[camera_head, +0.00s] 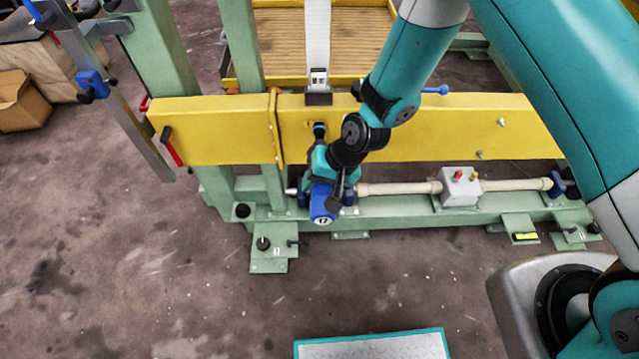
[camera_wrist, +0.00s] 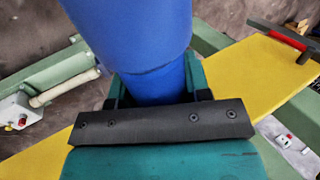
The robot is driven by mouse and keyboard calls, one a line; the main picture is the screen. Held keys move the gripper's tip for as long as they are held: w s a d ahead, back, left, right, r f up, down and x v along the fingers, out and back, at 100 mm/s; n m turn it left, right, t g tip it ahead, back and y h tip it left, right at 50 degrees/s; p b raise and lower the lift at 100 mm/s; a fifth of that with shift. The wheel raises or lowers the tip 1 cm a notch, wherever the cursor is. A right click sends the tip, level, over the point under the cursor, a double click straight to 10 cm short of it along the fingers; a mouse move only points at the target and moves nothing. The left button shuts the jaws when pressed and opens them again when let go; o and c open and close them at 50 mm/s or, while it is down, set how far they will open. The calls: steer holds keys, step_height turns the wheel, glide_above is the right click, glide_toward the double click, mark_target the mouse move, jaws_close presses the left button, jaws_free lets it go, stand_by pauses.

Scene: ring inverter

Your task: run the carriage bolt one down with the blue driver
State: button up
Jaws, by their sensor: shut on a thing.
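My gripper (camera_head: 322,172) is shut on the blue driver (camera_head: 321,205), which is marked 17 on its end. In the wrist view the driver's blue body (camera_wrist: 135,40) fills the middle, between the jaws (camera_wrist: 158,95). In the head view a dark, blue-tipped end of the driver (camera_head: 319,131) shows above the gripper, in front of the yellow beam (camera_head: 430,128). I cannot tell whether it touches the beam or a bolt. Two small bolt heads (camera_head: 501,122) show on the beam's right part. No bolt is visible at the driver's tip.
A green frame (camera_head: 390,212) carries the beam, with a cream rod (camera_head: 400,188) and a grey button box (camera_head: 460,186) below it. A vertical scale (camera_head: 317,40) stands behind.

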steer(key=shift+w+r, duration=0.15)
steer(key=shift+w, duration=0.9)
stand_by(1.7)
steer(key=shift+s, duration=2.7)
